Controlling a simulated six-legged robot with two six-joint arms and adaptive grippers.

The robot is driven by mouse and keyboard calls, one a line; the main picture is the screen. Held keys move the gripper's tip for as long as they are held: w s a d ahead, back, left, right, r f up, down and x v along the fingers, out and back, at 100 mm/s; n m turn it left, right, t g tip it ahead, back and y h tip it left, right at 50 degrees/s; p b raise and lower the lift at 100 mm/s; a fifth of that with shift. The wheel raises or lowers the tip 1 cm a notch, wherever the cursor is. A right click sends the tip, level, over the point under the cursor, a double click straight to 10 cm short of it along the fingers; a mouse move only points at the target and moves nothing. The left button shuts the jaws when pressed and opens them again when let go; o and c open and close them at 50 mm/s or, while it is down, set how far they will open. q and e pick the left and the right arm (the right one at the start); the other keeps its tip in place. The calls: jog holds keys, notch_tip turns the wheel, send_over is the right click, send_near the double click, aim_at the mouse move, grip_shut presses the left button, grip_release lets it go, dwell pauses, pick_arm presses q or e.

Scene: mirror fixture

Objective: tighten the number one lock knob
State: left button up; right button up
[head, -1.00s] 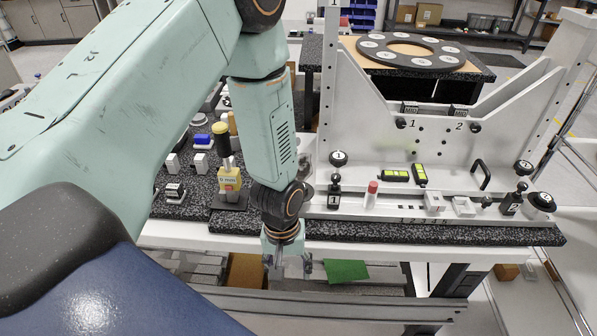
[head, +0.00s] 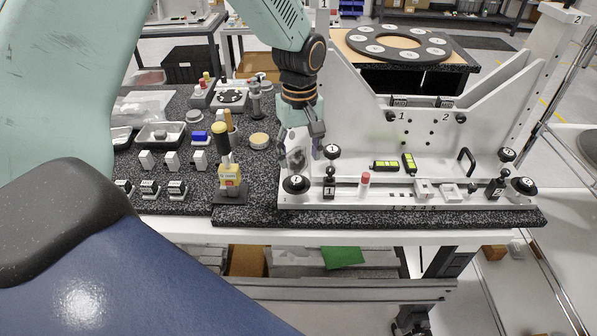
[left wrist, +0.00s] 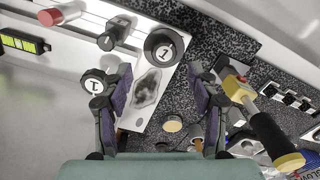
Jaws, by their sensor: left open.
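Two round black knobs marked 1 sit at the left end of the white mirror fixture (head: 400,165). One is a wide knob (head: 296,184) at the front left corner. The other is a smaller knob (head: 331,151) further back. In the left wrist view, the wide knob (left wrist: 164,47) lies just beyond the fingertips and the smaller knob (left wrist: 94,85) is beside the left finger; contact is unclear. My left gripper (head: 302,133) is open and empty, pointing down above the fixture's left end. My right gripper is not in view.
A red-capped cylinder (head: 365,181) and yellow-green levels (head: 385,165) are on the fixture. A black clamp block marked 1 (head: 329,189) stands close to the wide knob.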

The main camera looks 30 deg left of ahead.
aim_at(296, 179)
pick_arm(q)
jog(key=shift+w+a+r, duration=0.15)
jog(key=shift+a+r, duration=0.1)
jog(key=shift+r, duration=0.15)
jog(key=shift+a+f, duration=0.2)
jog(key=shift+f, duration=0.05)
notch_tip(296, 179, down, 6)
jog(key=shift+d, duration=0.15)
jog(key=shift+f, duration=0.55)
jog(key=shift+s+a+r, duration=0.1)
jog(key=shift+s+a, duration=0.1)
jog(key=shift+s, duration=0.25)
jog(key=shift+w+d, duration=0.2)
jog(key=shift+w, duration=0.15)
jog(key=c, duration=0.6)
jog(key=shift+s+a, duration=0.15)
jog(key=shift+c, duration=1.3)
jog(key=c, duration=0.3)
